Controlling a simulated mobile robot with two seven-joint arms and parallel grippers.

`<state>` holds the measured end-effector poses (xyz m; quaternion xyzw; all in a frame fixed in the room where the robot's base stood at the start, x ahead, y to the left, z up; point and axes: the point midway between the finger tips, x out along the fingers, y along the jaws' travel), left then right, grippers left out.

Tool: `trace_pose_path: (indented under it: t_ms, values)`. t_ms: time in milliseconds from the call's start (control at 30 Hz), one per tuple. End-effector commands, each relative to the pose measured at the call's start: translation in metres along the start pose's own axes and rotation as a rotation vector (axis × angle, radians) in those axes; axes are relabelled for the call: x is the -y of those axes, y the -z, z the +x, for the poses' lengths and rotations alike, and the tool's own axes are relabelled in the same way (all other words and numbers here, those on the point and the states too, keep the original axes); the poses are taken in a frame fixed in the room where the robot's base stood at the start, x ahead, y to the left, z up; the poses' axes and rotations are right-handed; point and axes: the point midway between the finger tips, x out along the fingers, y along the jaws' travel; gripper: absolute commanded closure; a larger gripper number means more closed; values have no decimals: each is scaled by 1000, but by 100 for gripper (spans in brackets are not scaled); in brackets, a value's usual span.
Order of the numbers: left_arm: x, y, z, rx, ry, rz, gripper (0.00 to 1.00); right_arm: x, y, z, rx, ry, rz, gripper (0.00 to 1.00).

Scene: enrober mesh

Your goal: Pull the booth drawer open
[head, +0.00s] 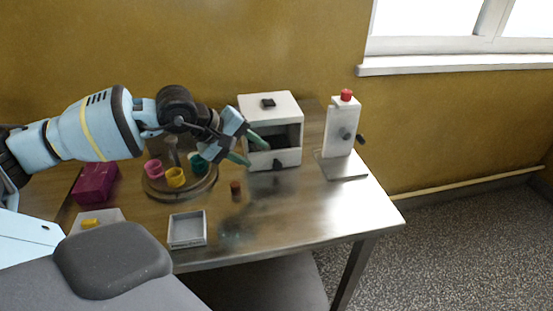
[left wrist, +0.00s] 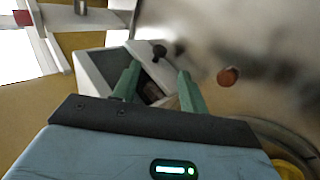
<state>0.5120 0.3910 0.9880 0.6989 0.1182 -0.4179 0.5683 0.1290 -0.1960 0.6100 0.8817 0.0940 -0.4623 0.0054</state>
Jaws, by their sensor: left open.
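The booth (head: 289,108) is a white box with an open dark front at the back of the metal table. In the left wrist view the booth (left wrist: 92,72) lies beyond the fingers, with a pale front panel (left wrist: 147,60) and dark knob (left wrist: 158,50). My left gripper (head: 258,156) is open, its green fingers at the left of the booth's front, apart from the knob. It also shows in the left wrist view (left wrist: 160,68), with nothing clearly held. My right gripper is out of view.
A round turntable (head: 153,188) with pink, yellow and green cups stands left of the booth. A small brown cylinder (head: 236,187) and a grey tray (head: 187,243) stand in front. A white stand with a red top (head: 341,128) is right. The table's front right is clear.

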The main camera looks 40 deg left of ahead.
Motion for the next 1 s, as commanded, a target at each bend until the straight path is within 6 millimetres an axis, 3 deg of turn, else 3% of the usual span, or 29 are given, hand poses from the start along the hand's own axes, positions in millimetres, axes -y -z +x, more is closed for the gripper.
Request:
trace_pose_path:
  t_ms: [167,600,1000]
  values:
    - [-1,-1,10,4,-4,-4,56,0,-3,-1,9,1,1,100]
    - [-1,-1,66,3,-4,-5,56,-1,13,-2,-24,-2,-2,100]
    - [0,-1,78,2,-2,-4,56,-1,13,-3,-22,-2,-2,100]
